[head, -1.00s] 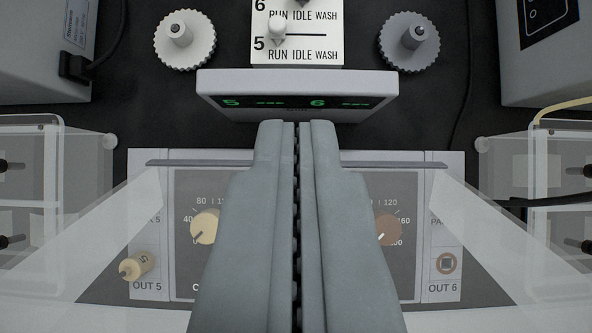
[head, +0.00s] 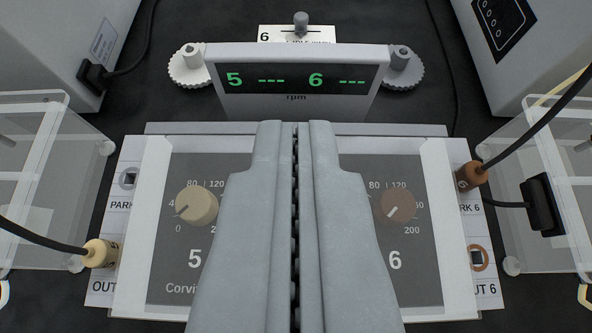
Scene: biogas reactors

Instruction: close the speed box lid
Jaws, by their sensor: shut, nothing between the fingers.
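The speed box (head: 425,285) has a dark panel with a cream dial (head: 196,206) numbered 5 and a brown dial (head: 394,207) numbered 6. Its hinge strip (head: 220,129) runs along the far edge. The clear lid (head: 455,240) shows as pale bands down both sides of the panel and appears to lie down over it; whether it is fully seated I cannot tell. My gripper (head: 296,126) is shut and empty. It reaches over the middle of the box, hiding the panel's centre, with fingertips near the hinge strip in the picture. Contact with the lid is unclear.
An rpm display (head: 296,80) stands behind the box, with knobs (head: 192,66) (head: 402,68) behind it. A cream plug (head: 101,253) sits at OUT 5 and a brown plug (head: 470,176) at PARK 6. Clear boxes (head: 45,160) (head: 550,155) flank both sides.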

